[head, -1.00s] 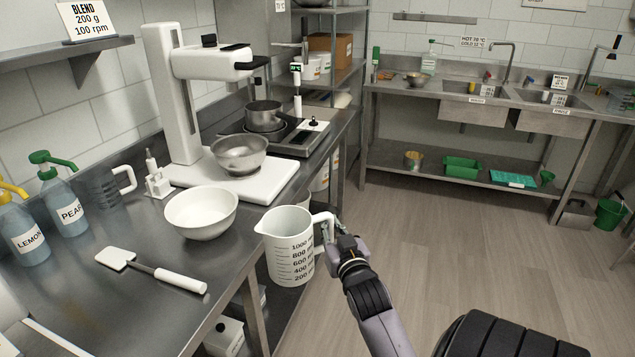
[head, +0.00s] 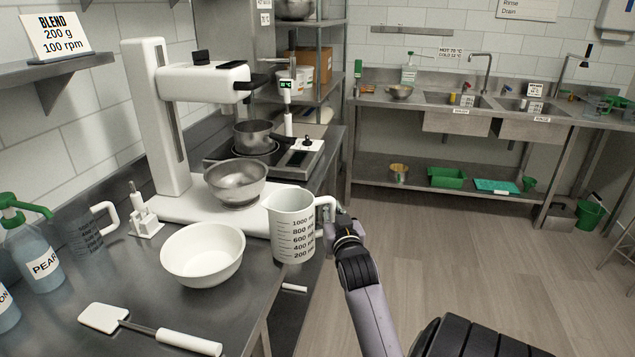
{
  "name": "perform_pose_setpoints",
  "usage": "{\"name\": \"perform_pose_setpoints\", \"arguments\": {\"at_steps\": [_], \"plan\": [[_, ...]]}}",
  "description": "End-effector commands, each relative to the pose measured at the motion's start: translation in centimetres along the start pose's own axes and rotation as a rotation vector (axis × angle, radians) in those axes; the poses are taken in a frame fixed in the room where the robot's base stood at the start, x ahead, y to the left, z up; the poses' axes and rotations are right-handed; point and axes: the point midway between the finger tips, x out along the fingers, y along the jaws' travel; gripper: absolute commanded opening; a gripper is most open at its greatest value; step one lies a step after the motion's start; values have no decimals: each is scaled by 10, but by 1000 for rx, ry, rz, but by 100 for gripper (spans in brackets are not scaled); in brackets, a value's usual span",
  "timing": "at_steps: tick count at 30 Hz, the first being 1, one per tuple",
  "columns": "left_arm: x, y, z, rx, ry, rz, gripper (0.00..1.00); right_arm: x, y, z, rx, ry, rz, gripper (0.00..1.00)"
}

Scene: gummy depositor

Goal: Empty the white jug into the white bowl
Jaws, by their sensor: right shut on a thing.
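The white jug (head: 292,232) has dark volume markings and is held upright by my right gripper (head: 328,222), which is shut on its handle at the jug's right side. The jug is in the air by the counter's right edge, with its spout toward the left. The white bowl (head: 203,256) stands on the steel counter just left of the jug, apart from it in the picture. The bowl looks empty. The jug's contents cannot be seen. My left gripper is not in view.
Behind the bowl stands a white mixer (head: 165,120) with a steel bowl (head: 236,182). A pot (head: 256,138) sits on a hot plate behind it. A white spatula (head: 150,330) lies in front. A clear jug (head: 82,232) and a pear bottle (head: 38,255) stand at left.

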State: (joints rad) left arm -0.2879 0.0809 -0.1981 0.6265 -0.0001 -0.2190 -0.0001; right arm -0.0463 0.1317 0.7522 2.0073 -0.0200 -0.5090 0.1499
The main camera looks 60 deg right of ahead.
Motion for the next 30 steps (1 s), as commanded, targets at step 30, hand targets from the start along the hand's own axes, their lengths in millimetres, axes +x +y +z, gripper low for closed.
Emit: {"name": "perform_pose_setpoints", "arguments": {"at_steps": [30], "plan": [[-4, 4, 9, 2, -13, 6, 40, -4, -22, -37, -202, 39, 2, 0]]}}
